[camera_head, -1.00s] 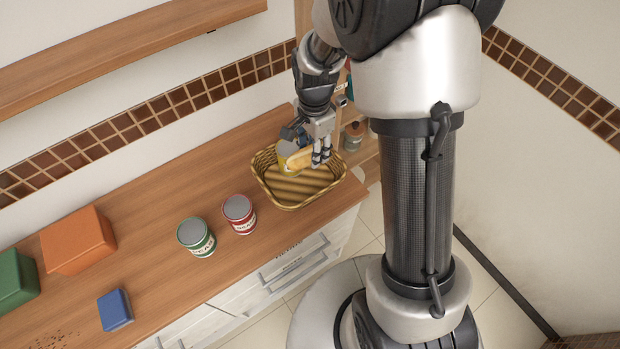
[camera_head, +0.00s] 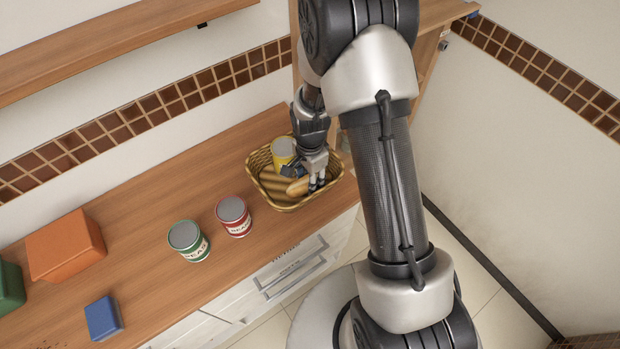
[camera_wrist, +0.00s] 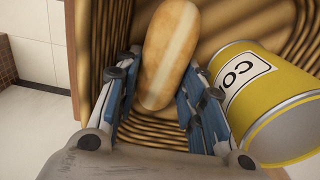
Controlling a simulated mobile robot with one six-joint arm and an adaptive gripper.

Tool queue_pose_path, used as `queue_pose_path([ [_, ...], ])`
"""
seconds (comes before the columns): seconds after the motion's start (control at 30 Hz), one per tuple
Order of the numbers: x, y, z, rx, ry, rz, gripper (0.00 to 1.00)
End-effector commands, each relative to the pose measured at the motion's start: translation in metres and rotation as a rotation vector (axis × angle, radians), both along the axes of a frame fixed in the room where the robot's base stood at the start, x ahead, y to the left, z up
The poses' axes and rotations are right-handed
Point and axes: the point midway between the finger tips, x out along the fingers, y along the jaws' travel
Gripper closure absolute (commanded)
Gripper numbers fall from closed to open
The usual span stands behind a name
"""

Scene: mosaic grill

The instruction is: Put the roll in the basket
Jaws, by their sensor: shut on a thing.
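The roll (camera_wrist: 170,50) is a golden-brown bread roll with a pale stripe, held between the fingers of my gripper (camera_wrist: 152,112). In the head view the roll (camera_head: 297,187) and my gripper (camera_head: 316,180) are inside the wicker basket (camera_head: 284,205), toward its right side. My gripper is shut on the roll. The basket stands on the wooden counter. Whether the roll touches the basket floor is hard to tell. A yellow can (camera_head: 283,150) is also in the basket, at the back left; it shows at the right in the wrist view (camera_wrist: 270,95).
A red can (camera_head: 234,215) and a green can (camera_head: 188,240) stand left of the basket on the counter (camera_head: 150,215). An orange box (camera_head: 65,247), a blue block (camera_head: 103,318) and a green box (camera_head: 10,287) are farther left. A wooden shelf (camera_head: 110,45) hangs above.

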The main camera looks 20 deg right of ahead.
Motion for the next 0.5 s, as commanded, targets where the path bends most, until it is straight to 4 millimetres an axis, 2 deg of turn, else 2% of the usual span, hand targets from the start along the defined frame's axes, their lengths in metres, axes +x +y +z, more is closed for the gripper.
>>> queue_pose_path([
  [0.23,0.0000,0.0000,-0.0034,0.000,0.000,0.000,0.87],
  [0.27,0.0000,0.0000,-0.0029,0.000,0.000,0.000,0.63],
  [0.37,-0.0001,0.0000,-0.0021,0.000,0.000,0.000,0.56],
  [0.5,-0.0001,0.0000,-0.0020,0.000,0.000,0.000,0.55],
])
